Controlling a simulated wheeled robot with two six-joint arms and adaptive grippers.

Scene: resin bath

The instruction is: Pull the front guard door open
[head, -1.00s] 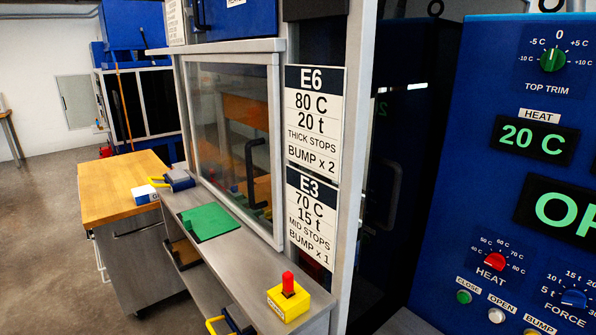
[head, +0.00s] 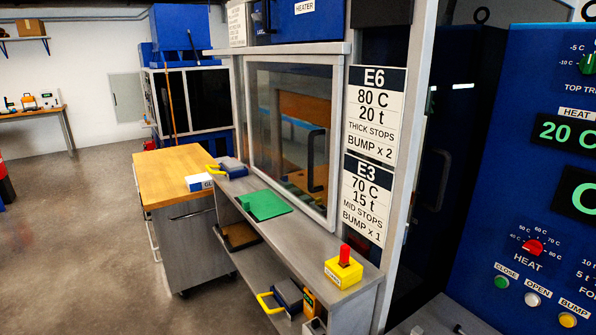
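A framed clear guard door (head: 292,135) with a pale metal frame stands in the middle of the head view, above a grey shelf. A dark vertical handle (head: 312,160) shows at its right side. The door appears shut. A second dark handle (head: 441,185) shows on a dark panel to the right, between the sign post and the blue control panel; I cannot tell which of the two is the front guard door. Neither of my grippers is in view.
The grey shelf (head: 325,246) holds a green plate (head: 265,205) and a yellow block with a red top (head: 344,268). A wooden-topped cart (head: 172,172) stands left of it. The blue control panel (head: 500,230) fills the right. Open floor (head: 75,240) lies at left.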

